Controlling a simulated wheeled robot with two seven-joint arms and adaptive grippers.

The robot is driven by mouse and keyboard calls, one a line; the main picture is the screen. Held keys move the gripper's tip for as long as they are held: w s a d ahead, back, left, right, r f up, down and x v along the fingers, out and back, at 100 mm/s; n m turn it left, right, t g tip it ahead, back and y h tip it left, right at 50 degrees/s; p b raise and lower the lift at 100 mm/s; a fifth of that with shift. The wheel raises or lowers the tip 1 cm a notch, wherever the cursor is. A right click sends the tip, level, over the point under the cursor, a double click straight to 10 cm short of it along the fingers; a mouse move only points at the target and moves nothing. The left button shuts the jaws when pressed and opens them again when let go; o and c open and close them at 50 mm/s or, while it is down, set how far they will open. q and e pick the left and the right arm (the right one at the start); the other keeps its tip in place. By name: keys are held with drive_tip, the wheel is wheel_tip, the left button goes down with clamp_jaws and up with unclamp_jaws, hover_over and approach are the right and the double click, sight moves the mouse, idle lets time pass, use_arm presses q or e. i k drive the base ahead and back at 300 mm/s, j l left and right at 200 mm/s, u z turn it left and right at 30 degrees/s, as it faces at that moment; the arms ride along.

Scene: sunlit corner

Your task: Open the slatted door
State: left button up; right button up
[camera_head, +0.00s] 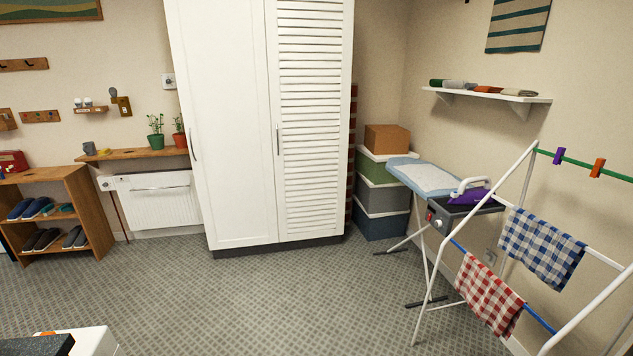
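The slatted door (308,120) is the right-hand door of a tall white wardrobe (275,245) against the back wall. It is shut, with a thin dark vertical handle (278,141) on its left edge. The left-hand door (225,125) is plain, also shut, with a handle (193,145) on its left edge. The wardrobe's top is cut off by the picture. Neither of my grippers is in view.
An ironing board (425,180) with an iron and a drying rack (525,170) with checked cloths stand at the right. Stacked boxes (383,200) stand beside the wardrobe. A shoe shelf (83,187) is at the left. The carpeted floor (270,300) before the wardrobe is clear.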

sight(310, 42)
drive_tip(key=i+z, duration=0.25)
drive_tip(key=i, duration=2.25)
drive_tip(key=i+l+u, duration=0.15)
drive_tip(key=i, duration=0.35)
drive_tip(key=i+l+u, duration=0.15)
drive_tip(key=i, duration=0.35)
